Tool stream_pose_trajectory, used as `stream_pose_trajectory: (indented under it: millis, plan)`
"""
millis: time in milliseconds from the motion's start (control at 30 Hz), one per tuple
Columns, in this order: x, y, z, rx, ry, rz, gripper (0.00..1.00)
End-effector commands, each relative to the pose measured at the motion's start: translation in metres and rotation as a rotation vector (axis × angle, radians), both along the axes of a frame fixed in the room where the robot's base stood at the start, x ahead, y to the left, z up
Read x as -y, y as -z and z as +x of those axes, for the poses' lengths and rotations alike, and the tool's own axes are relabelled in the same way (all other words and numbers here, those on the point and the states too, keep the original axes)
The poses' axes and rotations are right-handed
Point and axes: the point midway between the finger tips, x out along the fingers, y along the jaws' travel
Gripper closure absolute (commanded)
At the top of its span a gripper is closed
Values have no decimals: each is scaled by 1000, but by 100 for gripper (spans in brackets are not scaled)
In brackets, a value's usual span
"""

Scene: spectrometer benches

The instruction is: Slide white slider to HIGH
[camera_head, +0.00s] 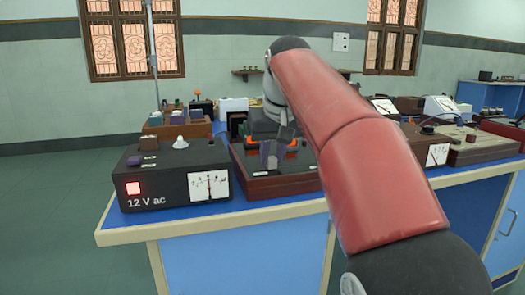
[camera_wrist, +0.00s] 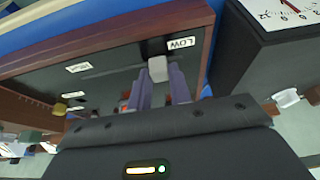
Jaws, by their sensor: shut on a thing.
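The white slider (camera_wrist: 158,69) is a small pale block on the dark top of a wooden-sided box (camera_wrist: 60,62). It stands at the end of its track beside the LOW label (camera_wrist: 181,43). Another white label (camera_wrist: 79,67) lies at the track's far left; its print is too small to read surely. My gripper (camera_wrist: 160,80) is shut on the slider, one purple finger on each side. In the head view, my gripper (camera_head: 278,150) is over the box (camera_head: 265,186), and the slider is hidden there.
A black 12 V ac unit (camera_head: 170,188) with a meter stands close left of the box. A brown metered instrument (camera_head: 428,147) stands to the right, behind my arm. Small knobs and terminals (camera_wrist: 75,108) are on the box's top. Open floor lies left of the bench.

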Motion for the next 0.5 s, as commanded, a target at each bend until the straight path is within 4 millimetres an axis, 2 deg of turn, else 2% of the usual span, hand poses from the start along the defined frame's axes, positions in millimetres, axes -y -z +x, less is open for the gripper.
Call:
stream_pose_trajectory:
  millis: [33, 200, 333, 500]
  plan:
    - [20, -6, 5, 1, 16, -3, 100]
    - [66, -6, 18, 0, 15, -4, 100]
    - [88, -5, 25, 2, 11, -3, 100]
    - [98, -2, 28, 5, 7, -2, 100]
